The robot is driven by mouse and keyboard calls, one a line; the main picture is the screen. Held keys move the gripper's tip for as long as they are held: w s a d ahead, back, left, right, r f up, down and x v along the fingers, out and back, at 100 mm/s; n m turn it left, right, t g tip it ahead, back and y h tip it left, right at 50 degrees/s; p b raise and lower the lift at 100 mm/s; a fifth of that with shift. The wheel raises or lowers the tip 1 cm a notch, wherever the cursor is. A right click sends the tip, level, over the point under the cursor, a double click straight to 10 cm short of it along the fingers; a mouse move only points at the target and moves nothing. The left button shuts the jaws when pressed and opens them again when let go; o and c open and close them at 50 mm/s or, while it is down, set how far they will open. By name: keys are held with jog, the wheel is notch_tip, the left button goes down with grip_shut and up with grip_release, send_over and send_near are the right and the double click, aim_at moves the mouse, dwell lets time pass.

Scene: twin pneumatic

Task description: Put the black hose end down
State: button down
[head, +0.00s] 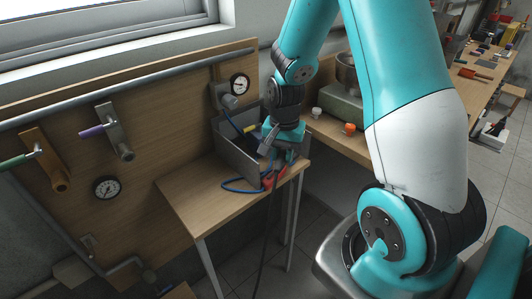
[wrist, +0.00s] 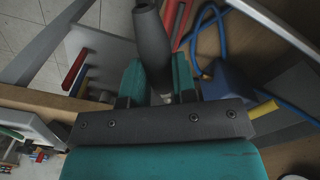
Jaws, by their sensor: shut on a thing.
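My gripper (wrist: 158,88) is shut on the black hose end (wrist: 152,45), a thick dark cylinder between its two teal fingers in the wrist view. In the head view my gripper (head: 270,150) is low over the right part of the small wooden table (head: 190,192), at the grey open box. A black hose (head: 264,235) hangs down past the table's front edge. I cannot tell whether the held end touches anything.
The grey box (head: 234,152) stands on the table. A blue hose (head: 238,188) and red-handled tool (head: 273,179) lie close to my gripper. A wall panel (head: 150,95) carries a gauge (head: 106,187) and pipe fittings. The table's left part is clear.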

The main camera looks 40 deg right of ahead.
jog(key=s+d+b, duration=0.4)
jog(key=s+b, duration=0.8)
jog(key=shift+s+d, duration=0.2)
jog(key=shift+s, duration=0.15)
